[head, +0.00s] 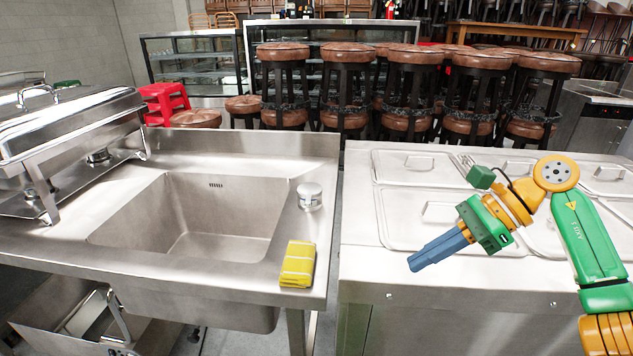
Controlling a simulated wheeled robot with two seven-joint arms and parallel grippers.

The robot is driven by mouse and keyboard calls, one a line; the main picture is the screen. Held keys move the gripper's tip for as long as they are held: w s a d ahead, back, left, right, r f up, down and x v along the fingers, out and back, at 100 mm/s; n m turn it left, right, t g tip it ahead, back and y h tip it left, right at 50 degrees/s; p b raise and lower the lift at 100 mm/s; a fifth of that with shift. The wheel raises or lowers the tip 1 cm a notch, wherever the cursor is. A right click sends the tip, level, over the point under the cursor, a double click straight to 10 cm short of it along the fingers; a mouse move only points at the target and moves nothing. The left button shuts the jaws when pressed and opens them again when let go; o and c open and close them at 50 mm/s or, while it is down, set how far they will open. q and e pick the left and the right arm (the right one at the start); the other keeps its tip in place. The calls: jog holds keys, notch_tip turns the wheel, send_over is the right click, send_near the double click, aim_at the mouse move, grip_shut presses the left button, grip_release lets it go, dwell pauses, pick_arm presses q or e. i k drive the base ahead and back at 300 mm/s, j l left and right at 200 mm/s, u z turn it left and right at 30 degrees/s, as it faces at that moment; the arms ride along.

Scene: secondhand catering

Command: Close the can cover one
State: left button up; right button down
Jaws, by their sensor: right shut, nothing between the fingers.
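A small round silver can (310,200) with a shiny rounded top stands on the sink counter, right of the basin. Its top appears to be on the body, but it is too small to tell whether the cover is fully shut. My right gripper (417,263) reaches in from the right with its blue fingers together and empty. It is over the front left of the steel counter with lidded pans, to the right of the can and apart from it. My left gripper is not in view.
A yellow sponge-like block (298,264) lies in front of the can. The sink basin (190,215) is empty. A steel chafing dish (70,125) stands at the left. Several flat pan lids (400,190) lie under my right arm. A gap separates the two counters.

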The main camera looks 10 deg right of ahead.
aim_at(307, 189)
jog(key=i, duration=0.95)
